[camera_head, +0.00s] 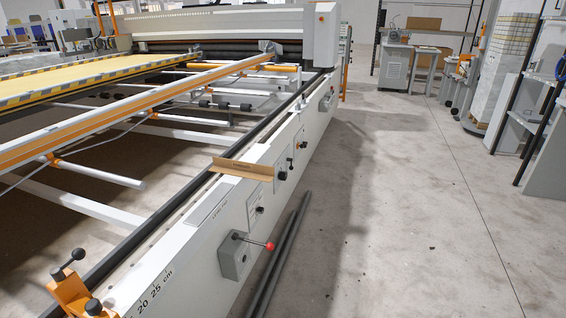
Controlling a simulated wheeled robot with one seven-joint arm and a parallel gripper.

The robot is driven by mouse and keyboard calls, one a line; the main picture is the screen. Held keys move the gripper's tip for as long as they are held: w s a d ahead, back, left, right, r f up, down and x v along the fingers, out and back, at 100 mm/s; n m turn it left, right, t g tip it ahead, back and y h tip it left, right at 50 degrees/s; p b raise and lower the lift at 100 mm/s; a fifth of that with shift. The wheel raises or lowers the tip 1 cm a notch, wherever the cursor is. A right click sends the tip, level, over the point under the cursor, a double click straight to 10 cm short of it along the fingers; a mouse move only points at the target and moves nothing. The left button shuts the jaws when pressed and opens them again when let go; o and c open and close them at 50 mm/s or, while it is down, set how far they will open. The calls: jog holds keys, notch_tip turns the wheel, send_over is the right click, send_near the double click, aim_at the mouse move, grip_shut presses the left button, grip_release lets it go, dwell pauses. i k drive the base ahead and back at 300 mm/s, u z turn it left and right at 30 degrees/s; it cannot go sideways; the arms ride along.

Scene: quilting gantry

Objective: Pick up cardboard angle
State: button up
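The cardboard angle (242,168) is a brown, L-shaped strip. It lies on the top edge of the gantry's white side rail (204,226), near the middle of the view. It sits just to the right of the rail's dark track and above the side panels with black knobs. Its long side runs roughly left to right. My gripper is not in view.
The rail carries a grey box with a red-knobbed lever (268,246) and an orange clamp (79,296) at the near end. Dark pipes (283,250) lie on the floor alongside. The concrete floor (412,215) to the right is mostly clear, with shelving beyond.

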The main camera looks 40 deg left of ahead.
aim_at(258, 172)
jog(key=i, duration=1.25)
jog(key=u, duration=0.45)
jog(key=i, duration=1.1)
jog(key=u, duration=1.25)
jog(key=i, duration=0.85)
jog(key=u, duration=0.5)
